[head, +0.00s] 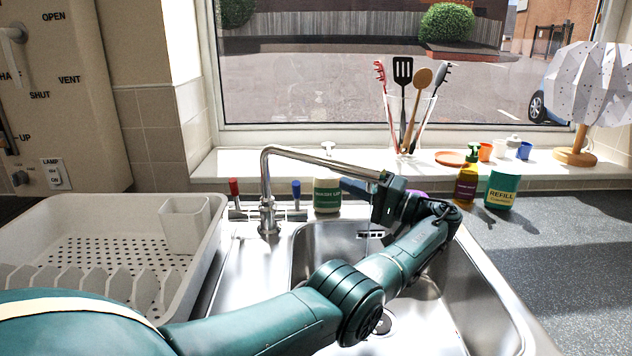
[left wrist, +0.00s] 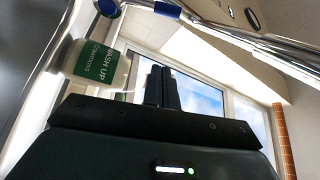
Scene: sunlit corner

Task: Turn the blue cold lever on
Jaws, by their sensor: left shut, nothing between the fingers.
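The blue cold lever (head: 296,190) stands upright to the right of the chrome tap (head: 268,205) in the head view. The red lever (head: 234,188) stands on the tap's left. My left gripper (head: 344,184) reaches over the sink with its shut, empty fingers pointing left. They are to the right of the blue lever, with a gap in the picture. In the left wrist view the shut fingers (left wrist: 160,72) point up the frame. Small blue parts show at that view's top edge; I cannot tell which is the lever. My right gripper is not in view.
The tap's spout arches over the sink (head: 300,262). A white dish rack (head: 95,222) is at left. The right worktop (head: 570,245) is mostly clear.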

